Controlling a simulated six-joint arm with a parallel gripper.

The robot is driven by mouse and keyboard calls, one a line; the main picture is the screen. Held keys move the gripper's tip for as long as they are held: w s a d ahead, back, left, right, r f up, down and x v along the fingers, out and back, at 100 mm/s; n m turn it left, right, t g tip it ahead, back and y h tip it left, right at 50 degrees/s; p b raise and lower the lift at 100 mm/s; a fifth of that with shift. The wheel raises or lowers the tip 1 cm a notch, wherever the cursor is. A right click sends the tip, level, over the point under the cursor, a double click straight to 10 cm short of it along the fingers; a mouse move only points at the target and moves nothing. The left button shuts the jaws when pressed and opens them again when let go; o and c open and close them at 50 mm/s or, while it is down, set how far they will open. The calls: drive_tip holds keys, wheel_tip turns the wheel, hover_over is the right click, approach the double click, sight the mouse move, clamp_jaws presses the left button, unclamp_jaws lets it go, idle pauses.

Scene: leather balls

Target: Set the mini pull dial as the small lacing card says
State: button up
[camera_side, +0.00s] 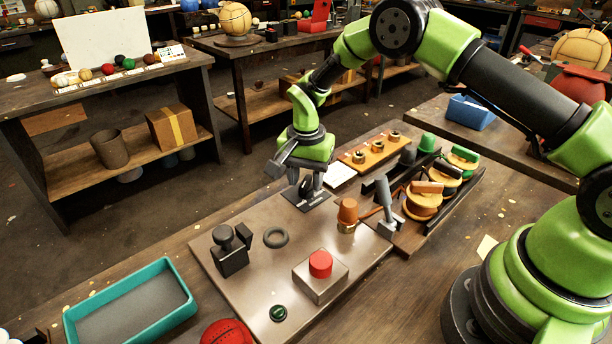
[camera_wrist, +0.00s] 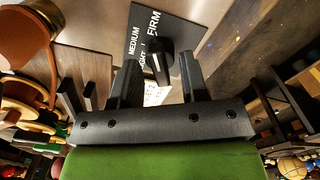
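The pull dial (camera_wrist: 157,58) is a black knob with a white pointer line, on a dark plate (camera_wrist: 150,20) lettered "MEDIUM", "FIRM" and a partly hidden word ending in "GHT". My gripper (camera_wrist: 159,64) is open, with one finger on each side of the knob in the wrist view; I cannot tell whether either touches it. In the side view my gripper (camera_side: 308,184) points down over the dial plate (camera_side: 308,203). A white card (camera_side: 340,174) lies just behind the plate; it shows partly between my fingers in the wrist view (camera_wrist: 156,96), its text unreadable.
On the board (camera_side: 250,215) stand a red button box (camera_side: 320,282), a black clamp-like block (camera_side: 230,252), a black ring (camera_side: 276,237) and an orange-brown knob (camera_side: 347,211). Thread spools (camera_side: 424,200) stand right. A teal tray (camera_side: 130,305) sits front left.

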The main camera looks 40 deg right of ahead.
wheel_tip(320, 180, up, 10)
idle(0.6)
wheel_tip(320, 180, up, 8)
drive_tip(key=n+t, duration=0.2)
hover_over(306, 180)
drive_tip(key=s, duration=0.3)
drive_tip(key=s+r+n+t+y, duration=0.1)
drive_tip(key=s+r+n, duration=0.1)
drive_tip(key=s+r, duration=0.5)
drive_tip(key=s+r+n+t+y, duration=0.1)
drive_tip(key=s+n+t, duration=0.3)
drive_tip(key=s, duration=1.1)
drive_tip(key=shift+s+a+r, duration=0.3)
drive_tip(key=shift+s+r, duration=0.1)
drive_tip(key=shift+r, duration=0.2)
